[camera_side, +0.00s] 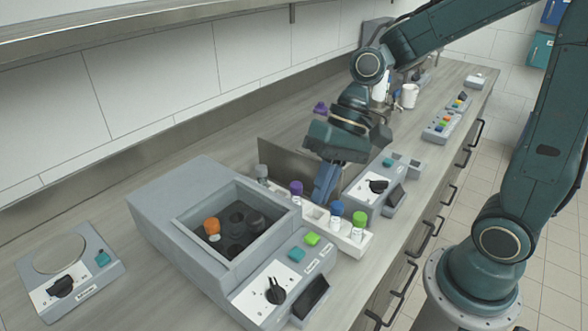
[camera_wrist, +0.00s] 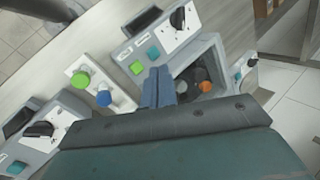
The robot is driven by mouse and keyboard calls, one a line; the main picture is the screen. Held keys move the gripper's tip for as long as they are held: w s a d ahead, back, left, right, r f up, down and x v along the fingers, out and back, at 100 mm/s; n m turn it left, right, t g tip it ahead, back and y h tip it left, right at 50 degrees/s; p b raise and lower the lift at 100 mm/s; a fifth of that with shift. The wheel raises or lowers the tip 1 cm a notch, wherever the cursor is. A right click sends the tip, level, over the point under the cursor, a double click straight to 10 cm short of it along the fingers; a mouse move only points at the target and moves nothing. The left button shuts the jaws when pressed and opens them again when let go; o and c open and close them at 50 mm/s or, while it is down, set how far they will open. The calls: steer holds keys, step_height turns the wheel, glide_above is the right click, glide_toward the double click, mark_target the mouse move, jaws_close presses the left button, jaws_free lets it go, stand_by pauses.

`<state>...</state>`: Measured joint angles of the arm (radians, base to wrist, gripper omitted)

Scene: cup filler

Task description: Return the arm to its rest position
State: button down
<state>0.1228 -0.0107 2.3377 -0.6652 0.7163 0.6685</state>
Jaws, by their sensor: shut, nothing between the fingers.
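My gripper (camera_side: 322,196) is shut and empty, its blue fingers pointing down above the bench, near the white tube rack (camera_side: 349,241) in the side view. In the wrist view the fingers (camera_wrist: 159,74) lie together, with the rack (camera_wrist: 95,70) to their left and the grey machine's well to their right. The arm is bent and reaches out over the bench. No rest position is marked in either view.
The grey machine (camera_side: 170,205) holds an orange-capped tube (camera_side: 212,228) in its open well. The rack holds tubes with purple (camera_side: 296,187), blue (camera_side: 337,208) and green (camera_side: 359,218) caps. A metal panel (camera_side: 285,163) stands behind. A shelf (camera_side: 150,22) runs along the wall.

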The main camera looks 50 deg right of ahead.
steer(key=s+d+r+n+t+h, duration=0.3)
steer(key=s+d+r+t+h, duration=0.2)
steer(key=s+d+r, duration=0.3)
steer(key=shift+s+d+n+h, duration=0.3)
steer(key=shift+s+d, duration=0.5)
steer(key=shift+d, duration=0.1)
stand_by(0.8)
